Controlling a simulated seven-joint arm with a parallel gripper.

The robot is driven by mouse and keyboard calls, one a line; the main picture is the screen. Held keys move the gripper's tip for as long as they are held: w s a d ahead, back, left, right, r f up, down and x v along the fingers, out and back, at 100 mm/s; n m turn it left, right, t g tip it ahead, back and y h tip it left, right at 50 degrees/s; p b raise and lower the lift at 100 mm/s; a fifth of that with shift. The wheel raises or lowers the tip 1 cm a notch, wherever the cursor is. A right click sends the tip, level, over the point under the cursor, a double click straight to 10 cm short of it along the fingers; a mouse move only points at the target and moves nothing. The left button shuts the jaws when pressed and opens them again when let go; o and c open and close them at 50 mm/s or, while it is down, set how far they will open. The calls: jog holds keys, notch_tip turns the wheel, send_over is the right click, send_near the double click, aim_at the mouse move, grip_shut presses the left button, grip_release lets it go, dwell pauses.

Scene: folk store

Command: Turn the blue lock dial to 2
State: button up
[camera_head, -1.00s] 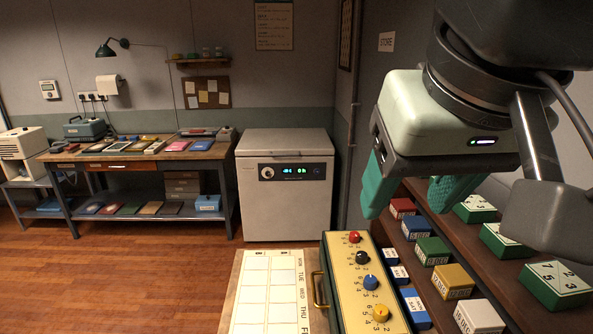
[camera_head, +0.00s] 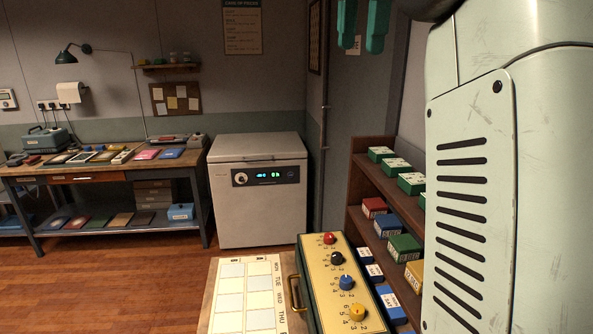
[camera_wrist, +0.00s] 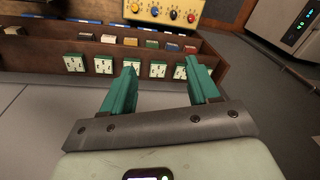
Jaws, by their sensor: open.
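The blue lock dial (camera_head: 346,283) is the third knob from the back on a yellow-faced panel (camera_head: 318,262) with a dark green body. A red dial (camera_head: 329,238) and a black dial (camera_head: 337,258) sit behind it, and a yellow dial (camera_head: 357,312) in front. Small numbers ring the dials; the blue pointer's setting is too small to read. In the wrist view the blue dial (camera_wrist: 172,15) shows beyond the fingers near the top edge. My gripper (camera_head: 361,18) has two green fingers, open and empty, high above and away from the panel. It also shows in the wrist view (camera_wrist: 163,88).
A wooden shelf (camera_head: 385,167) with several coloured boxes stands right of the panel. A calendar sheet (camera_head: 246,292) lies left of it, beside a brass handle (camera_head: 294,292). A freezer (camera_head: 258,210) stands behind. My arm hides the right side of the head view.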

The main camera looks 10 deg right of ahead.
jog(key=w+d+f+m+g, duration=0.1)
jog(key=w+d+f+m, duration=0.3)
jog(key=w, duration=0.1)
send_near(347, 278)
notch_tip(347, 278, down, 9)
jog(key=shift+w+d+r, duration=0.1)
jog(key=shift+w+r, duration=0.05)
jog(key=shift+c, duration=0.2)
jog(key=c, duration=1)
